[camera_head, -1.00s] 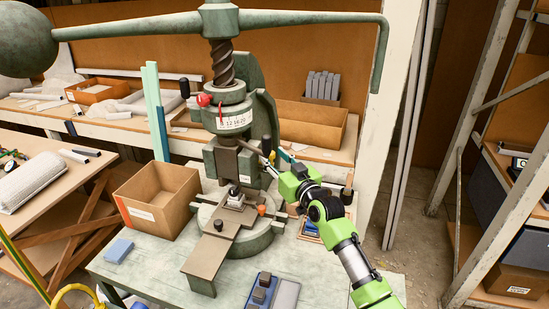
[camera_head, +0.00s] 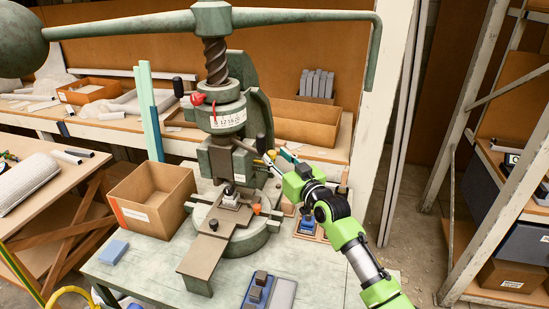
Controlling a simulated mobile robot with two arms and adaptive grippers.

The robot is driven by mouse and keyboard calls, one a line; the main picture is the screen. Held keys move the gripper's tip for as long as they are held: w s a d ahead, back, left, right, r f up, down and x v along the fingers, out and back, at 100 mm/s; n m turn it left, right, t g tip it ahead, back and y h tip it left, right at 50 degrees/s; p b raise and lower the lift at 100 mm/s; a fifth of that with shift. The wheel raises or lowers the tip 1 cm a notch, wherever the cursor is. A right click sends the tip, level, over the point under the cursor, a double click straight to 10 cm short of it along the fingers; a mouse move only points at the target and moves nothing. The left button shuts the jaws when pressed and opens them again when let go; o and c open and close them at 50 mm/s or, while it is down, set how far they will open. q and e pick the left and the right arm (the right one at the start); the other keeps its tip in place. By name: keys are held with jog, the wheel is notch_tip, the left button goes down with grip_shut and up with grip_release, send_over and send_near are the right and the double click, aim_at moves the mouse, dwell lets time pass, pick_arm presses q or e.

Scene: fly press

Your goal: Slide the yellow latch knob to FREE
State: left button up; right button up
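The green fly press (camera_head: 222,155) stands on the pale green bench, its screw and long lever arm above. My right gripper (camera_head: 269,160) reaches in from the right, its fingertips beside the right side of the press ram. The fingers are small and dark here, and their opening cannot be made out. A small yellowish spot (camera_head: 271,154) shows at the fingertips; I cannot tell whether it is the latch knob or whether the fingers touch it. The FREE marking cannot be read. My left gripper is not in view.
An open cardboard box (camera_head: 152,203) stands left of the press. A blue block (camera_head: 113,251) lies at the bench's left front, and a grey-blue tray (camera_head: 268,292) at the front. An orange knob (camera_head: 256,209) sits low on the press. The lever arm (camera_head: 300,16) spans overhead.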

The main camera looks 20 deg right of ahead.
jog(key=shift+s+d, duration=0.1)
jog(key=s+d, duration=0.2)
jog(key=s, duration=0.9)
jog(key=shift+s+d, duration=0.15)
jog(key=shift+s, duration=0.25)
